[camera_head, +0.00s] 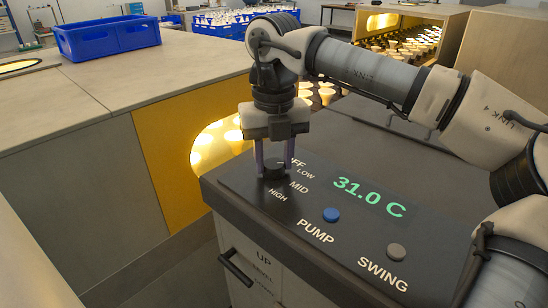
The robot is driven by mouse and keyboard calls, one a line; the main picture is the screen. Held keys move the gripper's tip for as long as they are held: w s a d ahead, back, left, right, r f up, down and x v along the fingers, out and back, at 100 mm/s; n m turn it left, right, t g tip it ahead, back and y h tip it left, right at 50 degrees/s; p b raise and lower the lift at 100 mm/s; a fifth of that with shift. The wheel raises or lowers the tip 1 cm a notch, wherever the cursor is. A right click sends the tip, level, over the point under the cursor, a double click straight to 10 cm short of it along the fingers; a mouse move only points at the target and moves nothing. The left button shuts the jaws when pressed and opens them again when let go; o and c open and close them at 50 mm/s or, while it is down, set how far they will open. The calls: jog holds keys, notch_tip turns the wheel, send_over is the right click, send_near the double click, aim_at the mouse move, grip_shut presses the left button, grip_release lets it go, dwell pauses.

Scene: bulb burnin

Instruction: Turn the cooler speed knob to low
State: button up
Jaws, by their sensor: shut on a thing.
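The cooler (330,135) has a dark top panel with a speed dial marked OFF, LOW, MID and HIGH. The black speed knob (274,172) sits among these labels at the panel's left end. My gripper (274,165) points straight down over it, with its two purple fingers shut on the knob's sides. The fingers and gripper body hide part of the knob and of the OFF label. I cannot tell which setting the knob points to. A green display on the panel reads 31.0 C.
A blue PUMP button (331,215) and a grey SWING button (396,251) are on the same panel. A yellow-framed opening (170,140) with lit bulbs is behind left. A blue crate (108,38) stands on the left counter. My arm spans the upper right.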

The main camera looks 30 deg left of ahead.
aim_at(274, 164)
jog(key=shift+r, duration=0.1)
jog(key=o, duration=1)
notch_tip(274, 164, up, 14)
jog(key=shift+f+p, duration=0.15)
jog(key=shift+p, duration=0.35)
